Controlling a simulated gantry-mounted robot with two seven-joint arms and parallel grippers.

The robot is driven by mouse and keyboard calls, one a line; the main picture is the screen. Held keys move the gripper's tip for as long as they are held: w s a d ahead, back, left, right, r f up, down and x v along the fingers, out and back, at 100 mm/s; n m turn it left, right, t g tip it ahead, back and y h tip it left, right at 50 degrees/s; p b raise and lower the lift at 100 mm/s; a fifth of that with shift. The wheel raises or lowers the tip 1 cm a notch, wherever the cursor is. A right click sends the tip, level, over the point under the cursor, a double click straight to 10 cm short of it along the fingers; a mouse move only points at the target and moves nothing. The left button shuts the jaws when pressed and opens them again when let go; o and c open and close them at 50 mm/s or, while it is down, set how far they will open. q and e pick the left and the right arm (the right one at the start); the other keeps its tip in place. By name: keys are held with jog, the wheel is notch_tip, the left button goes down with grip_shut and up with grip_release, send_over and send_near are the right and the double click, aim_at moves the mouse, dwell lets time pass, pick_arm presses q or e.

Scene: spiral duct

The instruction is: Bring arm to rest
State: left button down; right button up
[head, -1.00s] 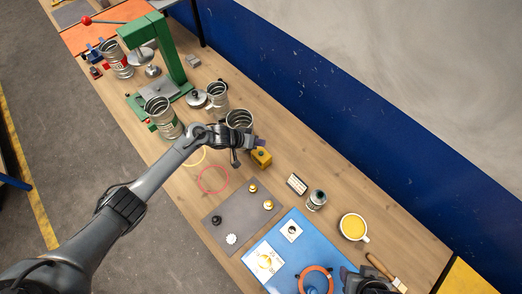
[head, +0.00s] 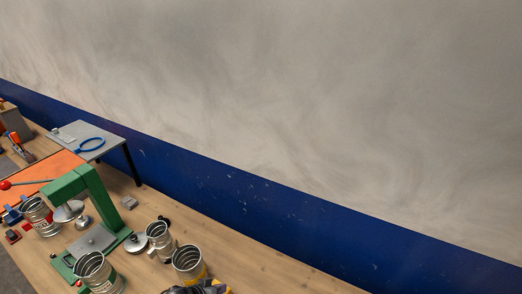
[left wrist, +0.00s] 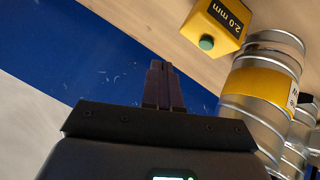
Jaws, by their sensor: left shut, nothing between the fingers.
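My left gripper (head: 205,288) shows only at the bottom edge of the head view, next to a spiral duct piece (head: 188,262). In the left wrist view my left gripper (left wrist: 164,72) has its fingers together with nothing between them. A yellow block marked 2.0 mm (left wrist: 216,24) with a green button is ahead and to the right of the fingers. A silver duct piece with a yellow label (left wrist: 258,90) stands to the right of the gripper, apart from the fingertips. My right gripper is not in view.
A green press (head: 88,205) stands at the left, with duct pieces (head: 98,272) and (head: 158,238) near it. A grey side table (head: 92,140) holds a blue ring. The blue wall band (head: 230,195) runs behind the wooden bench (head: 235,270).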

pick_arm(q)
jog(key=s+a+r+g+y, duration=0.1)
jog(key=s+r, duration=0.3)
jog(key=s, duration=0.6)
jog(key=s+a+r+g+y, duration=0.1)
jog(key=s+a+r+y, duration=0.1)
jog(key=s, duration=0.8)
jog(key=s+a+r+g+y+p, duration=0.1)
jog(key=s+a+r+y, duration=0.1)
jog(key=s+r, duration=0.4)
jog(key=s+a, duration=0.1)
jog(key=s, duration=0.3)
jog(key=shift+m, duration=0.4)
jog(key=shift+s, duration=0.1)
